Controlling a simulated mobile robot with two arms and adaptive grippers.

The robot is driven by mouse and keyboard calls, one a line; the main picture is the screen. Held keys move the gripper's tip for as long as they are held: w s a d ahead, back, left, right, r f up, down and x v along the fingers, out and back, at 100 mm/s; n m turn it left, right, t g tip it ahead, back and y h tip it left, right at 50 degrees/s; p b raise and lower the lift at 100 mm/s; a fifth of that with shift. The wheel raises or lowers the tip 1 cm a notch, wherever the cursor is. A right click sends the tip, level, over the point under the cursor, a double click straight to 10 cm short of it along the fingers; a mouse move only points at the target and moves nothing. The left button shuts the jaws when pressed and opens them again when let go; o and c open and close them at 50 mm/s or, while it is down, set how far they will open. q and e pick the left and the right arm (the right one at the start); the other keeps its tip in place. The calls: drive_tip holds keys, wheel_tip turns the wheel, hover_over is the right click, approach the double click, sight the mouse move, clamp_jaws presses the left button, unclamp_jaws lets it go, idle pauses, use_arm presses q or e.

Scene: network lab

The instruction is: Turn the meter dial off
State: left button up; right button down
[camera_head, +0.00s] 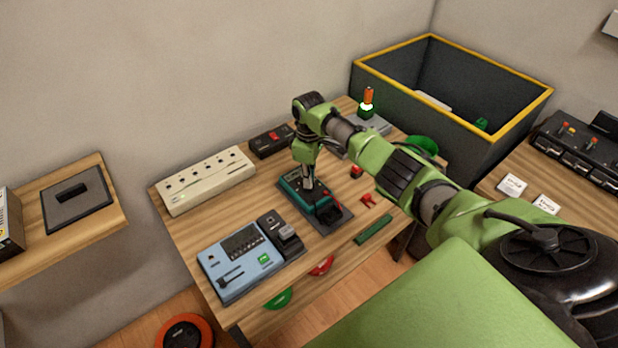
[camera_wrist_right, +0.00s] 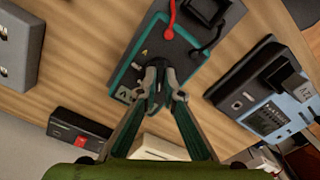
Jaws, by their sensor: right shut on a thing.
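The meter (camera_head: 290,185) is a teal and dark box on a dark base plate on the wooden table; it also shows in the wrist view (camera_wrist_right: 140,52), with a red and a black lead attached. My right gripper (camera_head: 308,186) points down onto the meter from above. In the wrist view my right gripper (camera_wrist_right: 160,88) has its fingertips close together around the small dark dial (camera_wrist_right: 158,87), shut on it. The fingers hide most of the dial, so its setting cannot be read. My left gripper is not in view.
A white power strip (camera_head: 205,180) and a black box with a red switch (camera_head: 271,141) stand behind. A blue-grey device (camera_head: 238,262) is at the front left. Red clips (camera_head: 368,202) and a green strip (camera_head: 374,229) lie to the right. A dark yellow-rimmed bin (camera_head: 455,62) stands beyond.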

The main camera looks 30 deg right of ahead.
drive_tip(key=n, duration=0.3)
drive_tip(key=shift+n, duration=0.3)
drive_tip(key=shift+w+n, duration=0.1)
drive_tip(key=shift+n, duration=1.6)
drive_tip(key=c, duration=2.2)
unclamp_jaws()
drive_tip(key=shift+r, duration=0.2)
wheel_tip(320, 180, up, 12)
drive_tip(key=shift+f, duration=0.15)
